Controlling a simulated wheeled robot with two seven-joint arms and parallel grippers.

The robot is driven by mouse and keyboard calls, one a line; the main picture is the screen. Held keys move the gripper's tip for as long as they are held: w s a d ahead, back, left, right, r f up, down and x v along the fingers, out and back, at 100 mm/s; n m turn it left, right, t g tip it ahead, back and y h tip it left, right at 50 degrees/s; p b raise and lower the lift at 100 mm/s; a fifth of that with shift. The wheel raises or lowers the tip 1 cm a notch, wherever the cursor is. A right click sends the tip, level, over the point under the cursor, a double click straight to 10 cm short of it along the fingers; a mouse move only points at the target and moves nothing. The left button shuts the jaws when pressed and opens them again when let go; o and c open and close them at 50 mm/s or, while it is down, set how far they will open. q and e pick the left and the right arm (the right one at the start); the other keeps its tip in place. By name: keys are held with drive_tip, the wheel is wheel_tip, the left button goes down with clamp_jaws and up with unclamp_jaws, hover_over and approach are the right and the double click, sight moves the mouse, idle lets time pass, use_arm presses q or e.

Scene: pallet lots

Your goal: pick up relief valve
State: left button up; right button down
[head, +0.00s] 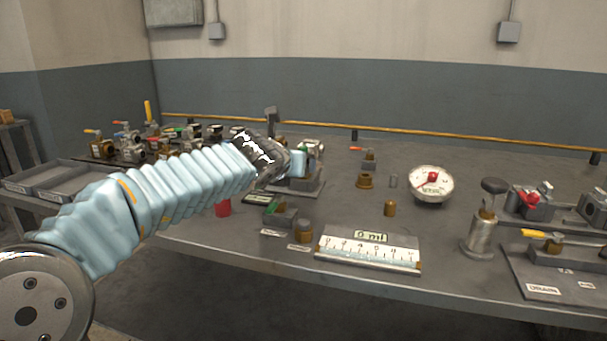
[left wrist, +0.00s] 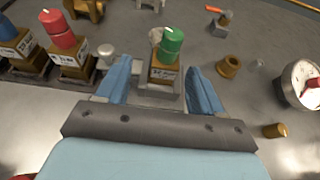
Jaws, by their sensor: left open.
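In the left wrist view, a brass-coloured block with a green cap (left wrist: 167,58) stands upright on a grey base, with a label too small to read on its front. It is likely the relief valve, but I cannot confirm this from the label. My left gripper (left wrist: 160,82) is open, its two blue fingers on either side of this block, with gaps showing. In the head view my left gripper (head: 292,163) is over the bench, and its wrist and fingers hide much of what is there. My right gripper is in neither view.
Red-capped (left wrist: 67,45) and blue-capped (left wrist: 15,45) blocks stand to the left in the wrist view. On the bench are a round gauge (head: 432,184), a ruled plate (head: 368,250), a metal cylinder with a dark knob (head: 481,235) and a small brass piece (head: 390,208). Bench around the gauge is fairly clear.

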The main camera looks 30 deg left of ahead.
use_arm(q)
drive_tip(key=x, duration=0.5)
drive_tip(key=shift+w+d+r, duration=0.15)
drive_tip(key=shift+w+d, duration=0.05)
drive_tip(key=shift+d, duration=0.05)
drive_tip(key=shift+r, duration=0.1)
clamp_jaws()
